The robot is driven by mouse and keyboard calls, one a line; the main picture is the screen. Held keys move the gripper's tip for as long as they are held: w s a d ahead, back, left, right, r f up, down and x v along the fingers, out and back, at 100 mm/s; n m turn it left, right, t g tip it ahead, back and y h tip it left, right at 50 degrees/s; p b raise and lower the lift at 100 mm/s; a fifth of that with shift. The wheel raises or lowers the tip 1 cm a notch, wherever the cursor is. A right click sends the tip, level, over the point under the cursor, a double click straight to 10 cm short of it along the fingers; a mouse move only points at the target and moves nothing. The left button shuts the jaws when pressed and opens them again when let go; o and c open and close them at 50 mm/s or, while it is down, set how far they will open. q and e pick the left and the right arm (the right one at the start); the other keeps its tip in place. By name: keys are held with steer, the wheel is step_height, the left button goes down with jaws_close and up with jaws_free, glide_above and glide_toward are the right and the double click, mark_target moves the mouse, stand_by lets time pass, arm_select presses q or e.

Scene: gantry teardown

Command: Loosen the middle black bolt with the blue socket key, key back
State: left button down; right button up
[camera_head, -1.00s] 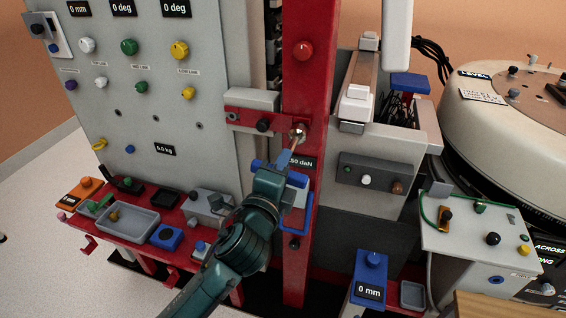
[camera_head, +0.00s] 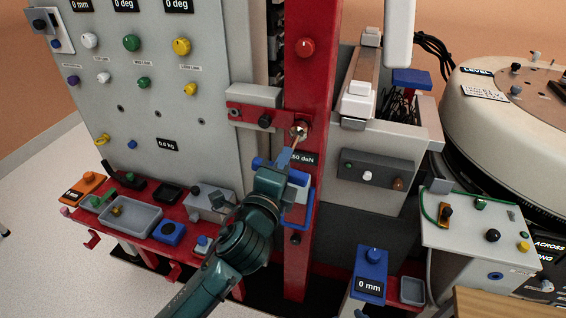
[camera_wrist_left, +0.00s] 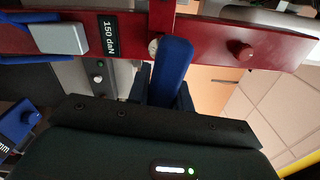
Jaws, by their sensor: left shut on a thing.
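My left gripper (camera_head: 282,168) is shut on the blue socket key (camera_head: 284,157) in front of the red upright. In the left wrist view the key's blue body (camera_wrist_left: 172,72) stands out between the fingers. In the head view its thin shaft points up to a round bolt (camera_head: 298,130) on the upright, beside the red bracket. The tip looks to be at the bolt, but I cannot tell if it is seated. The bolt's round pale edge (camera_wrist_left: 154,46) shows beside the key in the left wrist view; the key hides part of it. My right gripper is out of view.
A red knob (camera_head: 305,47) sits higher on the upright and a dark bolt (camera_head: 295,239) lower. A display reading 150 daN (camera_wrist_left: 110,35) and blue-edged fittings are close to the gripper. A red shelf (camera_head: 182,262) with trays is at left; a grey control box (camera_head: 372,172) is at right.

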arm_select(q)
steer(key=shift+r+p, duration=0.1)
steer(key=shift+p, duration=0.2)
steer(key=m+p, duration=0.2)
steer(key=m, duration=0.1)
steer(key=m+p, duration=0.2)
steer(key=p, duration=0.1)
steer(key=shift+r+m, duration=0.4)
steer(key=shift+f+m, duration=0.45)
steer(key=shift+m, duration=0.55)
steer(key=m, duration=0.2)
steer(key=shift+m, duration=0.3)
steer(key=m, duration=0.4)
steer(key=shift+m, duration=0.3)
steer(key=m, duration=0.5)
steer(key=shift+m, duration=0.3)
steer(key=shift+w, duration=0.1)
